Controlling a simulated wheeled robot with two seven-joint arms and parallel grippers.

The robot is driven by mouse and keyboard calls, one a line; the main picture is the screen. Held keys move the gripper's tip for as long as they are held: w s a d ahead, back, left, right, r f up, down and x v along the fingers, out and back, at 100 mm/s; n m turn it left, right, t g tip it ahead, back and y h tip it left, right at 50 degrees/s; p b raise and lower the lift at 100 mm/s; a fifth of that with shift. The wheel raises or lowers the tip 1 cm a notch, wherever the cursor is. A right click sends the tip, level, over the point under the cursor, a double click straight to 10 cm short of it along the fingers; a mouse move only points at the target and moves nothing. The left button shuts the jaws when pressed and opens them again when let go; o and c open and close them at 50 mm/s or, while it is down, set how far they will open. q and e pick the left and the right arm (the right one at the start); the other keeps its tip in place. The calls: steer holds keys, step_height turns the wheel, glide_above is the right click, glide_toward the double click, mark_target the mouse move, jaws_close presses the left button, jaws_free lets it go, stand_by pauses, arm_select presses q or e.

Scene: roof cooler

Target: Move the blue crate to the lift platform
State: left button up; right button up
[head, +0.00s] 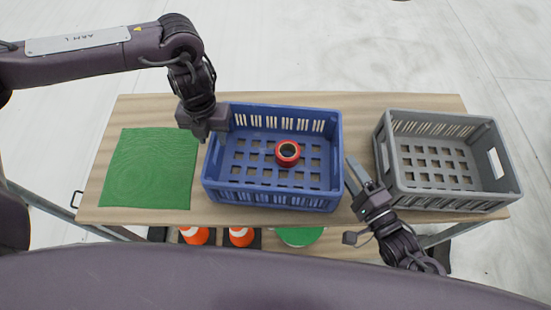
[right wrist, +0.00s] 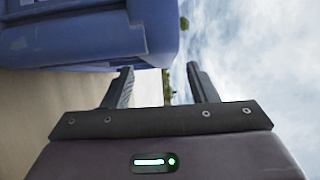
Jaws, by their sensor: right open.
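The blue crate (head: 272,198) stands on the wooden table with a red ring-shaped roll (head: 287,153) inside it. A flat green square (head: 150,168) lies on the table's left part; no other platform shows, and I cannot tell if this is the lift platform. My right gripper (head: 354,172) is open and empty, just right of the crate's right wall. In the right wrist view, the open right gripper (right wrist: 163,80) shows the blue crate (right wrist: 90,35) at upper left.
A grey crate (head: 440,198) stands on the table's right part, close to my right gripper. Orange and white cones (head: 241,236) and a green round thing (head: 299,236) are below the table's near edge. The wooden table (head: 370,103) is bare along its far edge.

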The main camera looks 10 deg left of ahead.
mark_target(217, 151)
arm_select(q)
step_height(217, 151, down, 6)
steer(key=shift+r, duration=0.25)
arm_select(e)
steer(key=x, duration=0.5)
steer(key=shift+w, duration=0.25)
arm_select(q)
steer(key=shift+c, duration=0.2)
arm_select(e)
steer(key=shift+c, duration=0.2)
arm_select(q)
steer(key=c, duration=0.7)
arm_select(e)
steer(key=c, duration=0.7)
arm_select(q)
jaws_close()
arm_select(e)
jaws_close()
